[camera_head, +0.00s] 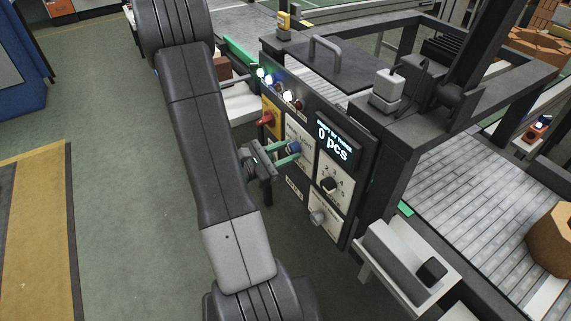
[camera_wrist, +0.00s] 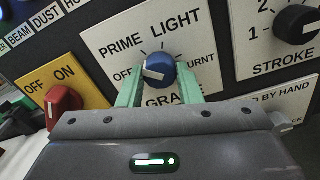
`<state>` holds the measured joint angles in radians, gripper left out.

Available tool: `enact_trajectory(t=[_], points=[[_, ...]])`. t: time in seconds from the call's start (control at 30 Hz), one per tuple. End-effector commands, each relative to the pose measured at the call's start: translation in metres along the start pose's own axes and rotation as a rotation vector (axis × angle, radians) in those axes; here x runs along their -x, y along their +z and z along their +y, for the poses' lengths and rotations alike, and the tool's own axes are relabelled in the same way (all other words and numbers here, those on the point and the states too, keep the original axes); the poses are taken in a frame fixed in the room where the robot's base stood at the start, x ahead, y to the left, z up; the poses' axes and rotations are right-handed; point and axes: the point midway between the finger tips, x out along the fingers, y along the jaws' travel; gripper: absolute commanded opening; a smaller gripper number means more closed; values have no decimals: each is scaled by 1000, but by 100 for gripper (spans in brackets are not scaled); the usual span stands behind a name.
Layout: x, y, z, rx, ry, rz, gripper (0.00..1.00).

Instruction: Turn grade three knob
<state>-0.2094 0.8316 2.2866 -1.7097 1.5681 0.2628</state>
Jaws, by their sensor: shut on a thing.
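The blue grade knob (camera_wrist: 160,68) sits on a white plate (camera_wrist: 118,40) marked OFF, PRIME, LIGHT and BURNT, with GRADE printed below and partly hidden. Its white pointer mark lies to the left, towards OFF. In the head view the blue knob (camera_head: 294,147) is on the dark panel's front. My gripper (camera_wrist: 160,82) is shut on the knob, with one green finger on each side. In the head view my gripper (camera_head: 285,151) reaches the panel from the left.
A red OFF/ON switch (camera_wrist: 64,102) on a yellow plate is left of the knob. A black STROKE knob (camera_wrist: 297,24) is to the right. A display (camera_head: 333,139) reads 0 pcs. A grey lower knob (camera_head: 318,217) juts out below. Lit lamps (camera_head: 267,79) are above.

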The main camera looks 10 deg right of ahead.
Motion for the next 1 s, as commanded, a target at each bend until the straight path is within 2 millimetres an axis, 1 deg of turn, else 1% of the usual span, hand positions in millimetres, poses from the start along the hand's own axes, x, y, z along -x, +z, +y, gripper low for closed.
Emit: enact_trajectory(t=[0.03,0.3,0.5,0.7,1.0], points=[[0,-7,-2,-47,0,-1,9],[0,-5,-2,-251,0,-1,9],[0,-3,-1,-348,0,0,9],[0,-2,-1,-398,0,1,9],[0,0,0,-413,-1,1,9]])
